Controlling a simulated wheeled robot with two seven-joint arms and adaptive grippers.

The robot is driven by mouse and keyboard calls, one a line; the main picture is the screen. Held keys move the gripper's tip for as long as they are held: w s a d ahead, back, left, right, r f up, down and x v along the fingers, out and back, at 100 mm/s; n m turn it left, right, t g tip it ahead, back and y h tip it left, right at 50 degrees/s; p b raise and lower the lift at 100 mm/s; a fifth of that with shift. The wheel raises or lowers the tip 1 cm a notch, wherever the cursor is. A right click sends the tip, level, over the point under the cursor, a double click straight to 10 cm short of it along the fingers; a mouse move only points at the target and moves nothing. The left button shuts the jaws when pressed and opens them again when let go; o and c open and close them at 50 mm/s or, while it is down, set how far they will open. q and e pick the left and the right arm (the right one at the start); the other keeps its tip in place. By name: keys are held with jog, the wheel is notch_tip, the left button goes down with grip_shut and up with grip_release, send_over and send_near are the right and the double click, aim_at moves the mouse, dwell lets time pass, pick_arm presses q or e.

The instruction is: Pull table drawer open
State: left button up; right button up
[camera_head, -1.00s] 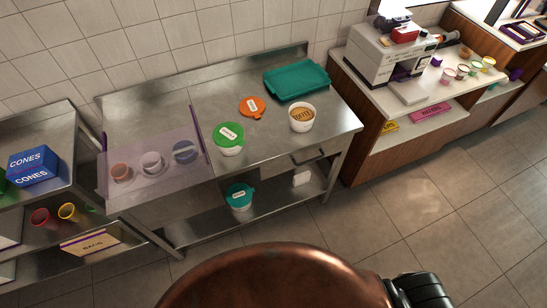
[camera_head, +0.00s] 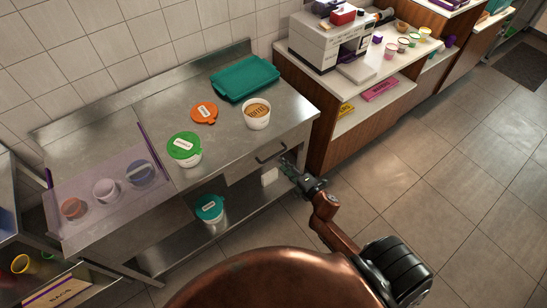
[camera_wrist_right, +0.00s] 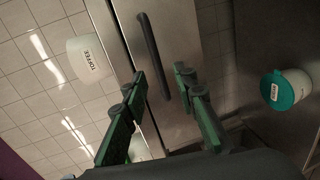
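The steel table (camera_head: 60,141) has a drawer (camera_head: 300,138) in its front at the right, and it looks closed. The drawer's dark bar handle (camera_head: 268,156) also shows in the right wrist view (camera_wrist_right: 150,45). My right gripper (camera_head: 289,167) is in front of the drawer, close to the handle's right end. In the right wrist view my right gripper (camera_wrist_right: 161,78) is open, and the handle's lower end appears between its fingertips. I cannot tell whether they touch. My left gripper is not in view.
On the table stand a white toffee tub (camera_head: 257,118), a green-lidded tub (camera_head: 185,149), an orange lid (camera_head: 204,113) and a teal tray (camera_head: 245,78). A teal-lidded tub (camera_head: 210,208) is on the lower shelf. A wooden counter (camera_head: 318,110) stands close at right. The floor in front is clear.

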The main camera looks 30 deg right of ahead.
aim_at(274, 155)
jog(key=x, duration=0.7)
jog(key=shift+w+a+r, duration=0.1)
jog(key=shift+w+a, duration=0.05)
jog(key=shift+w, duration=0.25)
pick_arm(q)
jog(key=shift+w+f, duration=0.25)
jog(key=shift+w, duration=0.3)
pick_arm(e)
grip_shut()
